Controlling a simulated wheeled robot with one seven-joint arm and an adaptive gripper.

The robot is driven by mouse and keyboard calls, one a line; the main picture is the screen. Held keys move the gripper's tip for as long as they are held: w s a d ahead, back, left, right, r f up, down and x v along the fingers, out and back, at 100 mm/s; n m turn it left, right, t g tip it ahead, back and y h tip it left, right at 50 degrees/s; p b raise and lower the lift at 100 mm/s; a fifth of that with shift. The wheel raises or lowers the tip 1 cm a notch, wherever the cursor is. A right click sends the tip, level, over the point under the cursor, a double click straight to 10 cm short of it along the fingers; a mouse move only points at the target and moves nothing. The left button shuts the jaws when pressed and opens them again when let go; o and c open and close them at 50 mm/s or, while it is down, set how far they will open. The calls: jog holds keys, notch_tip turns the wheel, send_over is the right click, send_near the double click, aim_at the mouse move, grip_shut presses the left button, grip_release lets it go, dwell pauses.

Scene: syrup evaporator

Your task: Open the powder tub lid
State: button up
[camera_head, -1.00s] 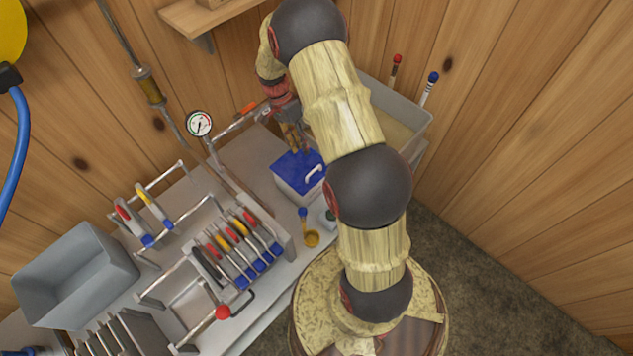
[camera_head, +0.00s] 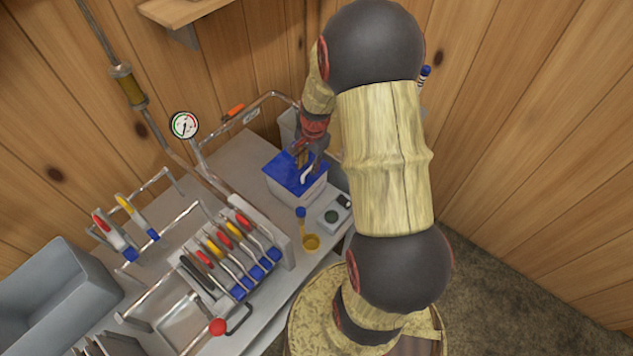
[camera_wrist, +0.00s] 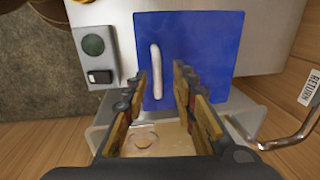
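The powder tub (camera_head: 300,193) is a white box with a blue lid (camera_head: 281,170), at the back right of the steel bench. The lid lies flat and closed on it. A white bar handle (camera_head: 307,174) stands on the lid; the handle also shows in the wrist view (camera_wrist: 156,72). My gripper (camera_head: 303,160) is over the lid, close to the handle. In the wrist view, my gripper (camera_wrist: 160,80) has its fingers apart, one on each side of the handle. I see a gap between handle and fingers; their exact height over the lid is unclear.
A rack of coloured-handled tools (camera_head: 230,250) stands to the left. A pipe (camera_head: 262,97) and a grey bin (camera_head: 287,126) are behind the tub.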

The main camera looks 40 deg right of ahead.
jog(key=shift+s+d+f+t+b, duration=0.1)
jog(key=shift+s+f+t+b, duration=0.05)
jog(key=shift+f+b, duration=0.3)
jog(key=shift+s+f+t+b, duration=0.15)
jog(key=shift+f+b, duration=0.15)
jog(key=shift+b, duration=0.25)
notch_tip(320, 180, up, 8)
jog(key=s+p, duration=0.1)
jog(key=p, duration=0.1)
jog(key=s+a+r+n+g, duration=0.1)
jog(key=s+a+r+n, duration=0.1)
jog(key=s+a+n, duration=0.3)
jog(key=shift+s+a+r+n+g+y, duration=0.25)
jog(key=shift+s+n, duration=0.45)
jog(key=shift+s, duration=0.7)
jog(key=shift+f, duration=0.1)
